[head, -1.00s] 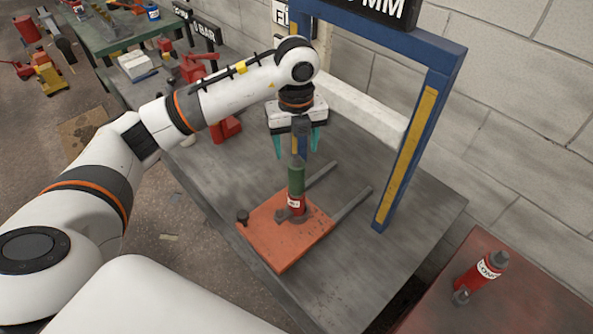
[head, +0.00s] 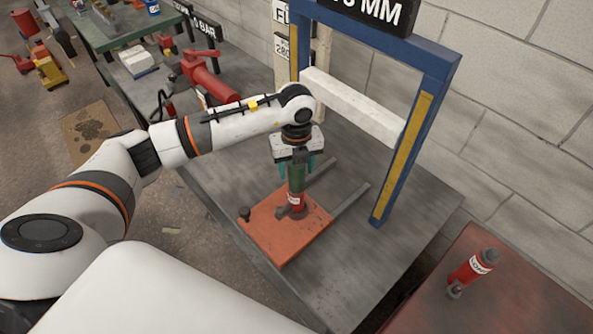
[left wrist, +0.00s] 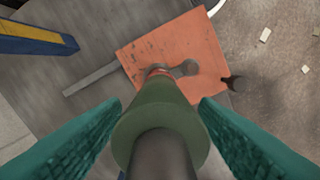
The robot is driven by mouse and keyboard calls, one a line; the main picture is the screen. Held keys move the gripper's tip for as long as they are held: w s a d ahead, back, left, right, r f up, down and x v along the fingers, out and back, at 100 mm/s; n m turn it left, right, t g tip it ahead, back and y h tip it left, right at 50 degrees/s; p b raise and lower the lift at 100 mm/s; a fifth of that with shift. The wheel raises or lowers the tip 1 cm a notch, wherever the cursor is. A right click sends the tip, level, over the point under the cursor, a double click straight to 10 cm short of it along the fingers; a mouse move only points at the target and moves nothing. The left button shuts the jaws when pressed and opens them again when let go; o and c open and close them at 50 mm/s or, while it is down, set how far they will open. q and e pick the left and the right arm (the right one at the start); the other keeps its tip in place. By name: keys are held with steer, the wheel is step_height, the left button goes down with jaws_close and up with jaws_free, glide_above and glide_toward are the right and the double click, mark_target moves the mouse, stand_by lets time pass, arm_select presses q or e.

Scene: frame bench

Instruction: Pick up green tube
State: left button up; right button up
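The green tube (head: 296,177) stands upright on an orange plate (head: 280,238), above a red section with a white label. My left gripper (head: 296,168) hangs over it from above, pointing down, with its teal fingers beside the tube's upper part. In the left wrist view, the green tube (left wrist: 160,115) lies between the two fingers, with a dark grey rod rising from it towards the camera. The fingers are apart, and small gaps seem to show beside the tube. My right gripper is in neither view.
A blue frame (head: 440,65) with a white crossbar (head: 350,105) stands just behind and to the right. A red tool (head: 205,75) lies behind my left arm. The grey bench (head: 340,270) is clear at the front.

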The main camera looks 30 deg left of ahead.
arm_select(q)
steer(key=shift+r, duration=0.1)
steer(key=c, duration=1)
